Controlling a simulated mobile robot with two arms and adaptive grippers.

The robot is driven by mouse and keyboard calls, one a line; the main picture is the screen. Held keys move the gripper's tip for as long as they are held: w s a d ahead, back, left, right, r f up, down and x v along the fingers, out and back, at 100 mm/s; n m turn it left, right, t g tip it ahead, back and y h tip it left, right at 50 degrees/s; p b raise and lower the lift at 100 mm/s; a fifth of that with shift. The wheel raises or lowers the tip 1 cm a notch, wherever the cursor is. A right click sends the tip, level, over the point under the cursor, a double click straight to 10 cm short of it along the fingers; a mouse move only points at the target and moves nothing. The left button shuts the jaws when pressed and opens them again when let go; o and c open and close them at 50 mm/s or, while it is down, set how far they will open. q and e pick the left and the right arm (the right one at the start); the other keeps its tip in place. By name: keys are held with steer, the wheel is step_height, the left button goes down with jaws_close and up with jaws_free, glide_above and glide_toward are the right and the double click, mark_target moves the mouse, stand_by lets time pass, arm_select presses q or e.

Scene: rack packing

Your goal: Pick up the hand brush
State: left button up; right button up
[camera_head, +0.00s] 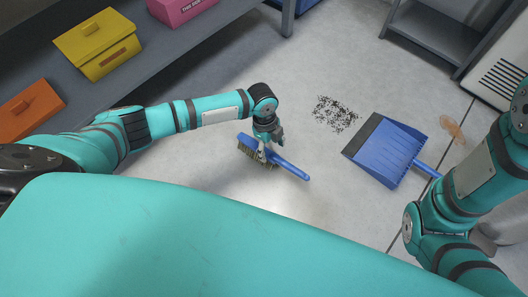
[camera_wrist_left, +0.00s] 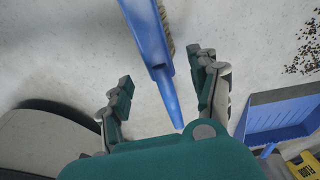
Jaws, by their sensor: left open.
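The left gripper (camera_wrist_left: 160,100) is open, a finger on each side of the handle, with gaps visible. Whether it touches the brush cannot be told. My right arm shows at the right edge; its gripper is out of view.
A blue dustpan (camera_head: 388,150) lies on the floor to the right, near a patch of dark debris (camera_head: 335,113). A brown stain (camera_head: 453,129) is beyond it. A grey shelf (camera_head: 165,62) with yellow (camera_head: 98,44), orange (camera_head: 28,110) and pink boxes stands at upper left.

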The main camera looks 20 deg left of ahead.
mark_target(272, 156)
arm_select(q)
steer(key=f+b, duration=0.2)
steer(key=d+f+b, duration=0.1)
steer(key=f+b, duration=0.1)
steer(key=f, duration=0.1)
steer(key=shift+s+b, duration=0.15)
steer(key=shift+b, duration=0.15)
steer(key=shift+r, duration=0.15)
jaws_close()
